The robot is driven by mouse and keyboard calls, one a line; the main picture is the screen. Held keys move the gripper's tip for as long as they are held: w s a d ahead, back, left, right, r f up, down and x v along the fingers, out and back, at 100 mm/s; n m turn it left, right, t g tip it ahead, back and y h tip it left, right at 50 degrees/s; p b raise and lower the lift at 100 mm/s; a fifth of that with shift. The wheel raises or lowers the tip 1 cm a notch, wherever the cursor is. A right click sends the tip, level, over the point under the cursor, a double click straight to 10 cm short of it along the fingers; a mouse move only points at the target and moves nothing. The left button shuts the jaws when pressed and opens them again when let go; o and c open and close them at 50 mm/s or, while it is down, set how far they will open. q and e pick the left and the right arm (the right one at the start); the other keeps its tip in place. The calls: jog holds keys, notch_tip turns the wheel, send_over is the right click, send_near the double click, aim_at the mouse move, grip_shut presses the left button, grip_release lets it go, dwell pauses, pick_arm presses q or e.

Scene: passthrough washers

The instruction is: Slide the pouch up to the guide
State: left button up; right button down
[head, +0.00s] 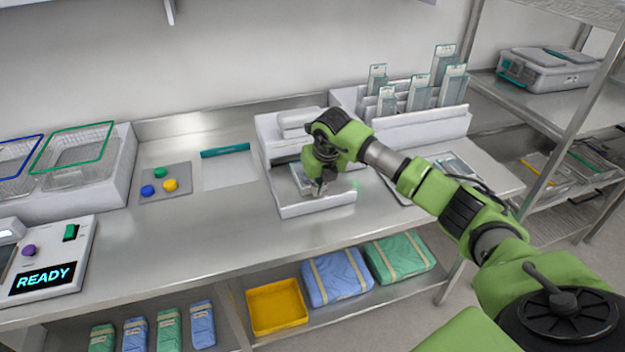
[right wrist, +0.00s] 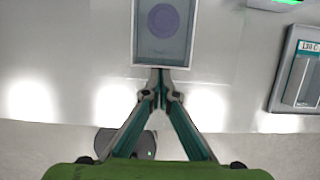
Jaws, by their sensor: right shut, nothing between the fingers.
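The pouch (right wrist: 145,45) is a flat, clear-grey packet with a purple round item inside, at the top of the right wrist view. In the head view the pouch (head: 299,181) lies on the white bed of the sealer (head: 318,207), partly hidden by my right gripper. My right gripper (head: 317,190) is shut and empty. In the wrist view its fingertips (right wrist: 160,76) are at the middle of the pouch's near edge; I cannot tell if they touch. The guide cannot be made out clearly; my arm covers part of the sealer's back. My left gripper is not in view.
A tray with a packet (head: 455,172) lies right of the sealer, below a rack of upright pouches (head: 400,125). To the left are a white sheet with a teal bar (head: 228,170), a button mat (head: 150,200) and a READY panel (head: 45,277). The counter between is bare.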

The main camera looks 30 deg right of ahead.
jog(key=shift+w+d+b, duration=0.15)
jog(key=shift+w+b, duration=0.2)
jog(key=shift+w, duration=0.3)
jog(key=shift+w+d+b, duration=0.15)
jog(key=shift+w+b, duration=0.2)
jog(key=shift+w, duration=0.25)
jog(key=shift+s+r+p, duration=0.25)
jog(key=shift+r+p, duration=0.25)
jog(key=shift+p, duration=0.05)
jog(key=shift+s+a+r+p, duration=0.2)
jog(key=shift+s+r+p, duration=0.6)
jog(key=shift+r+p, duration=0.25)
jog(key=shift+s+a+r+p, duration=0.15)
jog(key=shift+s+r+p, duration=0.15)
jog(key=shift+s+r, duration=0.15)
jog(key=shift+a, duration=0.1)
